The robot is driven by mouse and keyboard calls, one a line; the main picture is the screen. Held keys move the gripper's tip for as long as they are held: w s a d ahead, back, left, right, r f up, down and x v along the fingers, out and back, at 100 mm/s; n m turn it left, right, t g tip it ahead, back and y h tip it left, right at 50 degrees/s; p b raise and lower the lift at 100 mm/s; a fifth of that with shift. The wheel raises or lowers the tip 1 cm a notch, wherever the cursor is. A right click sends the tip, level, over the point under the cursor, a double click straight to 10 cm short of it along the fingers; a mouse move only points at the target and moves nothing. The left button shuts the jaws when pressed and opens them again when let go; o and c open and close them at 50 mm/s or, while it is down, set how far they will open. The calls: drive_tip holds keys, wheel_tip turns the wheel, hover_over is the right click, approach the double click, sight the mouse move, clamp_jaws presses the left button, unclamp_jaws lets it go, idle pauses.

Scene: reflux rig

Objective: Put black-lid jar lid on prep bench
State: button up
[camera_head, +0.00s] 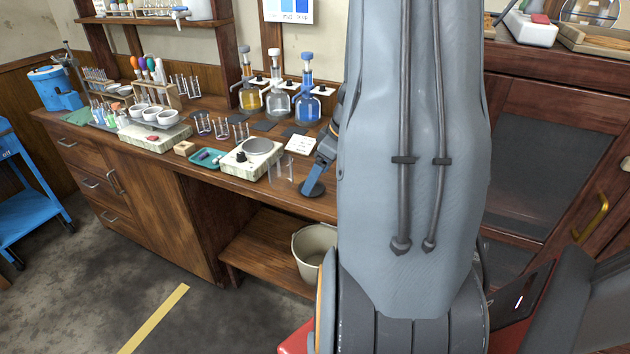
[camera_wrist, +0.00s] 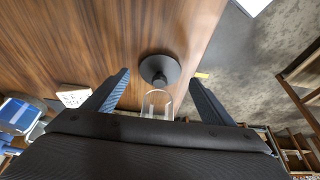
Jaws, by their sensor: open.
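The black lid (camera_head: 311,189), a round dark disc with a small knob, appears to lie flat on the wooden prep bench (camera_head: 215,168) near its front edge. In the wrist view the lid (camera_wrist: 161,66) shows its knob toward my gripper (camera_wrist: 160,77). In the head view my gripper (camera_head: 321,172) is at the lid, partly hidden by my arm. I cannot tell whether the fingers touch the lid.
Glass bottles (camera_head: 308,103) stand behind. A bucket (camera_head: 313,248) sits below the bench. A clear glass shape (camera_wrist: 157,103) shows below the knob.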

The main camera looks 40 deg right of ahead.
drive_tip(key=v, duration=0.9)
drive_tip(key=s+a+f+m+g, duration=0.1)
drive_tip(key=s+a+f+m, duration=0.1)
drive_tip(key=a, duration=1.3)
drive_tip(key=s+a+f+m+g+h, duration=0.1)
drive_tip(key=s+a+f+m+g, duration=0.1)
drive_tip(key=a, duration=1.3)
drive_tip(key=shift+s+f+h+b, duration=0.25)
drive_tip(key=shift+f+h+b, duration=0.05)
drive_tip(key=shift+b, duration=0.15)
